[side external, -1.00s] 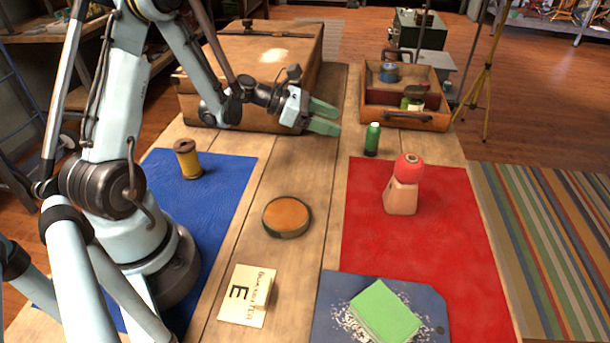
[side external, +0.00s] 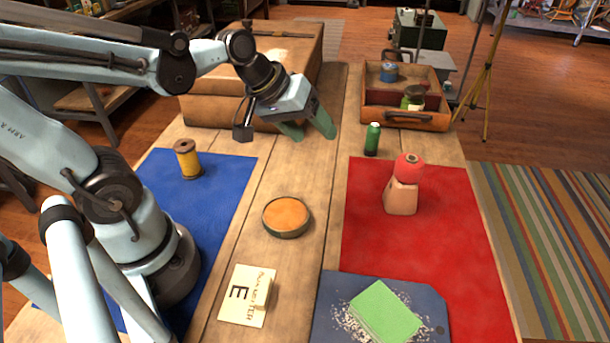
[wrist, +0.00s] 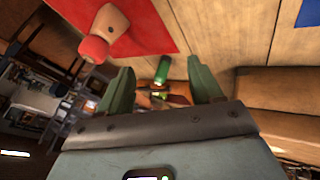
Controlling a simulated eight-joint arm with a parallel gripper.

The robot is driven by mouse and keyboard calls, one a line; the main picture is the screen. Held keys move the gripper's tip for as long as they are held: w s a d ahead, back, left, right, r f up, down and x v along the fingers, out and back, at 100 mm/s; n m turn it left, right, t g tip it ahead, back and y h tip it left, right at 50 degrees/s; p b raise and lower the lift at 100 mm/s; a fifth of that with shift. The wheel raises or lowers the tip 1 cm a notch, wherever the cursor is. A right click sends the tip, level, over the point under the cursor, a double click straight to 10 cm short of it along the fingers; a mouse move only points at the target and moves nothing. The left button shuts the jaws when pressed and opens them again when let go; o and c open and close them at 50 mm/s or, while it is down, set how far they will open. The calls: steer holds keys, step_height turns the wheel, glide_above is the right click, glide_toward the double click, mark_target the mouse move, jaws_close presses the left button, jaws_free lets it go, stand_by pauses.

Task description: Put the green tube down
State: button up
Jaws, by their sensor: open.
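The green tube (side external: 372,139) stands upright on the bare wooden table, just behind the red mat and in front of the open wooden crate. In the wrist view the green tube (wrist: 162,69) shows between and beyond the fingers. My gripper (side external: 313,131) is open and empty, tilted downward, above the table to the left of the tube and apart from it. Its two green fingers also frame the wrist view (wrist: 158,78).
A red-topped wooden block (side external: 402,188) stands on the red mat (side external: 440,230). The open crate (side external: 432,122) holds a jar and a blue can. A large closed case (side external: 215,105) is behind my gripper. A yellow spool (side external: 188,160) and round tin (side external: 287,215) stand nearer.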

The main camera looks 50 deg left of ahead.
steer(key=s+m, duration=0.1)
steer(key=m, duration=0.1)
steer(key=s+m+y, duration=0.1)
steer(key=m, duration=0.1)
steer(key=s+m, duration=0.1)
steer(key=m, duration=0.1)
steer(key=shift+s+r+t+y, duration=0.25)
steer(key=shift+s+t+y, duration=0.05)
steer(key=shift+s, duration=0.05)
steer(key=m+t+h, duration=0.4)
steer(key=m+h, duration=0.3)
steer(key=h, duration=0.1)
glide_toward(374, 130)
steer(key=x, duration=0.7)
steer(key=a+x, duration=0.1)
steer(key=x, duration=0.2)
steer(key=shift+w+f, duration=0.35)
steer(key=shift+w, duration=0.1)
